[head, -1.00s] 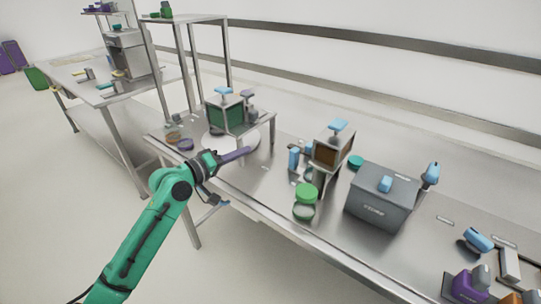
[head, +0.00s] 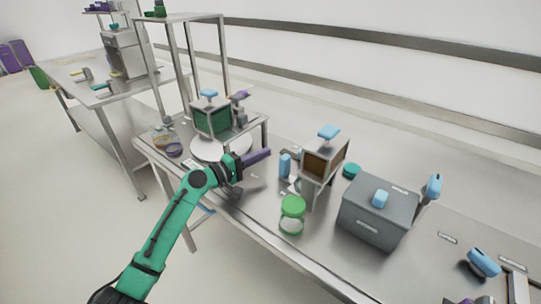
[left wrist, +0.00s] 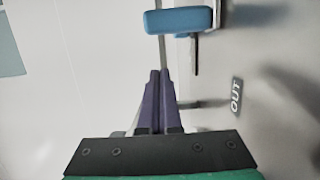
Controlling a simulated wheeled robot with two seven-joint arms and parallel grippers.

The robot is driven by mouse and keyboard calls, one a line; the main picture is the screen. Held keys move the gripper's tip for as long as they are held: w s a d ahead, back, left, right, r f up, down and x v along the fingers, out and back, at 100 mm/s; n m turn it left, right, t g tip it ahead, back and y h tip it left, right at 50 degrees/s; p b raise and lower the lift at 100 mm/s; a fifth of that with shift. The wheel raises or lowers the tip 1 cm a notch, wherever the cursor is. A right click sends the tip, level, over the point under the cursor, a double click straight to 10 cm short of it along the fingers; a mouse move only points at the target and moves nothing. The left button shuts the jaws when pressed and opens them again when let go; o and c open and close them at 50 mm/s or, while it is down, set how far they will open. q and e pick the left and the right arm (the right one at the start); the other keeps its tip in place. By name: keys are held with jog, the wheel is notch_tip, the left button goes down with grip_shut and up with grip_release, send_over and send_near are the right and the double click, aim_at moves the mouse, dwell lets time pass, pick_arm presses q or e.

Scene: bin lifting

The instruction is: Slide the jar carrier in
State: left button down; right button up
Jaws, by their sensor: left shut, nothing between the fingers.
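My left gripper (head: 257,157), with purple fingers, is shut and empty above the bench, pointing right. A blue upright handle (head: 285,165) stands a short gap beyond its fingertips, at the foot of a stand with a brown-windowed box (head: 322,160). I cannot tell for certain which part is the jar carrier. A green-lidded jar (head: 292,214) stands before the brown-windowed box. My right gripper is not in view.
A green-windowed box (head: 211,120) on a stand rises behind my left gripper, over a white round plate (head: 208,150). A grey lidded box (head: 375,219) with blue handles stands right of the jar. The bench front (head: 262,228) is clear.

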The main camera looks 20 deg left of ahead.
pick_arm(q)
jog(key=shift+s+d+r+p, duration=0.1)
jog(key=shift+s+d+p, duration=0.25)
jog(key=shift+d, duration=0.3)
jog(key=shift+s+d+r+p, duration=0.1)
jog(key=shift+s+d+p, duration=0.1)
jog(key=shift+s+d, duration=0.3)
jog(key=shift+d, duration=0.35)
jog(key=shift+f, duration=0.2)
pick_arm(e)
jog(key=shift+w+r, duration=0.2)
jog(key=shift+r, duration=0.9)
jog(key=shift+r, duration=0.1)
pick_arm(q)
jog(key=shift+s+d+p, duration=0.1)
jog(key=shift+d+p, duration=0.3)
jog(key=d+p, duration=0.1)
jog(key=s+d+p, duration=0.1)
jog(key=d, duration=0.1)
jog(key=shift+s+d+r, duration=0.1)
jog(key=shift+s+r, duration=0.05)
jog(key=shift+s, duration=0.05)
jog(key=shift+f, duration=0.2)
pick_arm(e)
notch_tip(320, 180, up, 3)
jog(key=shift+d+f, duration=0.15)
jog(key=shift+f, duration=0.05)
